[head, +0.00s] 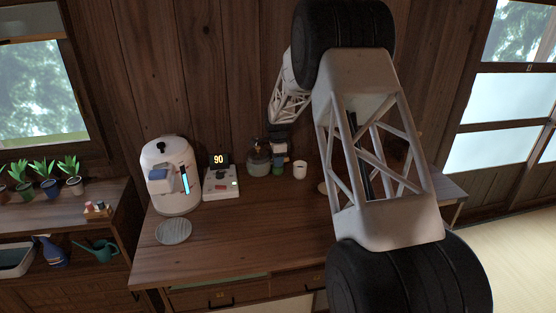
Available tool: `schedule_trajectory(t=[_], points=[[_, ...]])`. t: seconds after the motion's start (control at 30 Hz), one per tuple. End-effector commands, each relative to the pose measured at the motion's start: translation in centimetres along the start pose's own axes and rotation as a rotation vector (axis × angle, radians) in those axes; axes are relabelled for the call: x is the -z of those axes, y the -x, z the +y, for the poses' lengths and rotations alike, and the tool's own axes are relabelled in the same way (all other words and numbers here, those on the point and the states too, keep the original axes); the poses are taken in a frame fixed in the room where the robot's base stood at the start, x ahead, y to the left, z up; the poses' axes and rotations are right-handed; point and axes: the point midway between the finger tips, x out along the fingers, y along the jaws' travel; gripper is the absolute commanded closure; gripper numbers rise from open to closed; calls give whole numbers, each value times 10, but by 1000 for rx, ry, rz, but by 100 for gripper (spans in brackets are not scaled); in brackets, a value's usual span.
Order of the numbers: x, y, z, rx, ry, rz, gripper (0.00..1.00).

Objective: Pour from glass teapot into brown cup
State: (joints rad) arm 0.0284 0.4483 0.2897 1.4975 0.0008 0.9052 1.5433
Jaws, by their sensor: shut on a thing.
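The glass teapot (258,164) is small in the head view, near the back of the wooden desk, with a dark top and a greenish body. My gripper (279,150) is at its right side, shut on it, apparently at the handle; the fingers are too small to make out. The teapot looks about upright; I cannot tell whether it touches the desk. A pale cup (300,170) stands just right of the gripper. I cannot make out a clearly brown cup; my arm covers much of the desk's right side.
A white machine (172,175) and a device reading 90 (221,184) stand left of the teapot. A grey round plate (173,231) lies at the front left. A tan edge (322,187) shows beside my arm. The desk's front middle is clear.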

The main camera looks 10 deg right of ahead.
Motion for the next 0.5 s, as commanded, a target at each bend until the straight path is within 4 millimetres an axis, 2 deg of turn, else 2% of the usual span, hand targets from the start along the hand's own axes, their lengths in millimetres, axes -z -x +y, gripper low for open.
schedule_trajectory(t=[0.5], points=[[0, -13, 0, 0, 0, 0, 100]])
